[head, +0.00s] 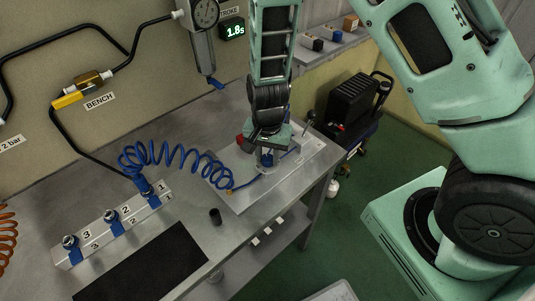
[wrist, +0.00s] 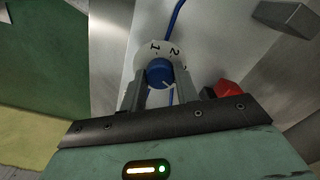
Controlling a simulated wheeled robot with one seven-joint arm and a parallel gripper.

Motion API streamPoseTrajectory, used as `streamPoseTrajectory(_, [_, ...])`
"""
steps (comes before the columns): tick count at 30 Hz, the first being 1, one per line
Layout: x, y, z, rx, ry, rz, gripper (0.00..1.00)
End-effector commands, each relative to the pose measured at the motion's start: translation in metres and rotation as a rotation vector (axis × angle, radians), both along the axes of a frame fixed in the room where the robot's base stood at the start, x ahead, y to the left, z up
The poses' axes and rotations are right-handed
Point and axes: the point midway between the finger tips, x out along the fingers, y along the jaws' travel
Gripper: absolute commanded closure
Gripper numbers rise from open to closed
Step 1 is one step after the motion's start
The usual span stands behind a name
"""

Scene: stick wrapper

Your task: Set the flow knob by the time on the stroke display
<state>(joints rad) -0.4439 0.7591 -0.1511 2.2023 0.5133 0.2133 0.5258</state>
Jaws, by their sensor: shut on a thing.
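The stroke display (head: 235,32) on the wall panel reads 1.8s in green digits. The flow knob (wrist: 159,71) is blue and sits on a white dial (wrist: 143,50) where 1 and 2 show; the rest of the dial is hidden. My gripper (wrist: 160,82) has one finger on each side of the knob and is shut on it. In the head view my gripper (head: 267,150) points down over the metal plate (head: 238,197) on the bench, and mostly hides the knob.
A red part (wrist: 227,88) sits close beside my gripper in the wrist view. A coiled blue hose (head: 175,155) runs to the plate from a numbered manifold (head: 110,225).

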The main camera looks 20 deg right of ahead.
Motion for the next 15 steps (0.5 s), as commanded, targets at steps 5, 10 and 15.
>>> streamPoseTrajectory(5, [0.0026, -0.0003, 0.0014, 0.001, -0.007, -0.001, 0.48])
streamPoseTrajectory(10, [0.0015, -0.0002, 0.0008, 0.0, -0.004, 0.0, 0.48])
streamPoseTrajectory(15, [0.0013, 0.0003, 0.0058, 0.0, -0.004, 0.002, 0.48])
